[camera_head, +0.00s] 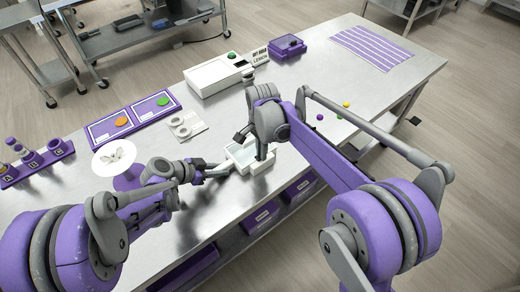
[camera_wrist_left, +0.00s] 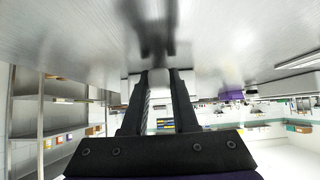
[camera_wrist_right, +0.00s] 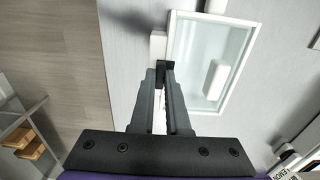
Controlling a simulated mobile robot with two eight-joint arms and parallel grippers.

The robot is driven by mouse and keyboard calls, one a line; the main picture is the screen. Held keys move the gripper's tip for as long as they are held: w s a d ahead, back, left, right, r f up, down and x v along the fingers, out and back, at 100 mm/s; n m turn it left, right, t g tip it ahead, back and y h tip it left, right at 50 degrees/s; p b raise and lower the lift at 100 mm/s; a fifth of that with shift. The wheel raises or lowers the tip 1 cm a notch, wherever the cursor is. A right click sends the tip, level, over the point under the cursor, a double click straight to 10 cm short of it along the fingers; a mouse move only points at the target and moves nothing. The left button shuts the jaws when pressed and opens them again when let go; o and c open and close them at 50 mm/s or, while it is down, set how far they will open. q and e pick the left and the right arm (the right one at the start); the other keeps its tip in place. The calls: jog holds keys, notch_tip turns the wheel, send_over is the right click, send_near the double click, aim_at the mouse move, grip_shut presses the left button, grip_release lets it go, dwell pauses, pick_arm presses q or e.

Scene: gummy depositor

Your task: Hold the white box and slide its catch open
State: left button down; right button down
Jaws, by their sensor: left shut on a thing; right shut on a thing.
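The small white box (camera_head: 262,166) sits near the table's front edge, with a pale clear panel on top. In the right wrist view its white rim (camera_wrist_right: 215,18) frames the clear panel, with a white bar on it. A white tab (camera_wrist_right: 158,42), perhaps the catch, sticks out beside that rim. My left gripper (camera_head: 226,170) reaches in from the left, shut on the box's side; its fingers meet a white block in the left wrist view (camera_wrist_left: 160,76). My right gripper (camera_head: 261,155) points down from above, shut at the tab by the rim (camera_wrist_right: 165,72); its fingertips hide the contact.
A larger white case (camera_head: 215,75) and a purple box (camera_head: 288,46) stand at the back. Small coloured balls (camera_head: 320,117) lie right of my right arm. Table between is mostly clear.

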jog(key=shift+s+d, duration=0.4)
jog(key=shift+s, duration=0.15)
jog(key=c, duration=0.9)
grip_release()
pick_arm(q)
jog(key=c, duration=0.6)
grip_release()
pick_arm(e)
notch_tip(320, 180, up, 12)
